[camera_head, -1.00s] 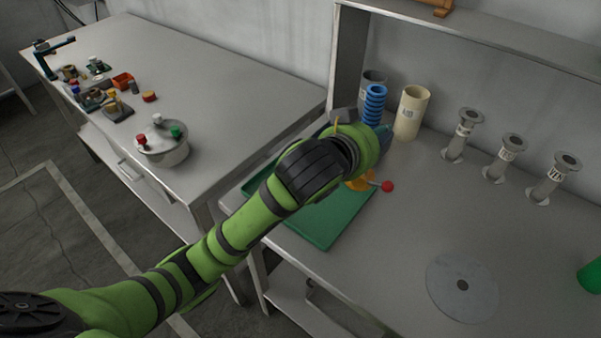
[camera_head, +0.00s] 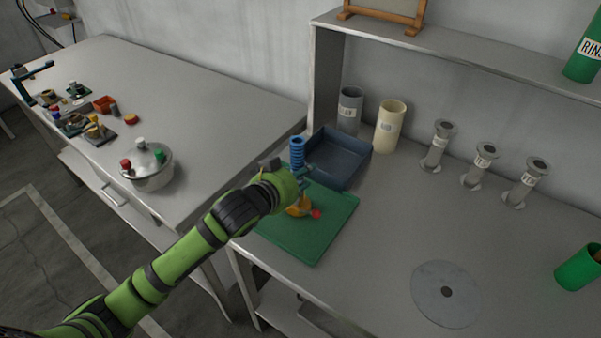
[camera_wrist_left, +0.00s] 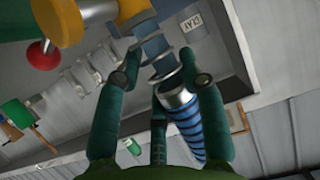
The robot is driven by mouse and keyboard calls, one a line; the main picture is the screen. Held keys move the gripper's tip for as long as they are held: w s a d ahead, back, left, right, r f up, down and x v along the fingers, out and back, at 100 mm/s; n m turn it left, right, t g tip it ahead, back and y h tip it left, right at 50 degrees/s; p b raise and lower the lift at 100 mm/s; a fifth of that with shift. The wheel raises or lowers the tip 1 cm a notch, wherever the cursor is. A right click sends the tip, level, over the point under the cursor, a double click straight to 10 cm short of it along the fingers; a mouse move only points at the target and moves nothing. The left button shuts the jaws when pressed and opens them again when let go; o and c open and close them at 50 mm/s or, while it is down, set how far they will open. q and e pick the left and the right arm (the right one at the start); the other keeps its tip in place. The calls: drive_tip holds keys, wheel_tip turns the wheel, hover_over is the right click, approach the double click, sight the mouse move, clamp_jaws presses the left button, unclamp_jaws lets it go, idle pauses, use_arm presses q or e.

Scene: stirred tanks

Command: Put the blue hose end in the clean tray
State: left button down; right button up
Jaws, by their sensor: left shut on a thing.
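The blue hose end (camera_head: 297,152) is a ribbed blue piece standing roughly upright in my left gripper (camera_head: 288,180). Below it shows a yellow-orange body (camera_head: 298,208) with a red ball knob (camera_head: 316,214). In the left wrist view the blue ribbed hose end (camera_wrist_left: 185,128) with its metal collar is between the fingers, and the yellow part is beyond. My left gripper is shut on it, over the green mat (camera_head: 325,225). A dark blue open tray (camera_head: 350,175), without a readable label, lies just right and behind, apart from the hose end. My right gripper is out of view.
A grey pot (camera_head: 350,108) and a cream pot (camera_head: 390,125) stand behind the tray. Several grey flanged stands (camera_head: 437,145) are to the right. A grey disc (camera_head: 447,292) lies in front. The bench between is clear.

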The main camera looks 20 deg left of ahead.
use_arm(q)
drive_tip(key=c, duration=0.8)
unclamp_jaws()
drive_tip(key=shift+f, duration=0.15)
drive_tip(key=shift+o, duration=0.2)
drive_tip(key=shift+r, duration=0.2)
drive_tip(key=b+v, duration=0.1)
drive_tip(key=v, duration=1.1)
drive_tip(key=shift+d, duration=0.1)
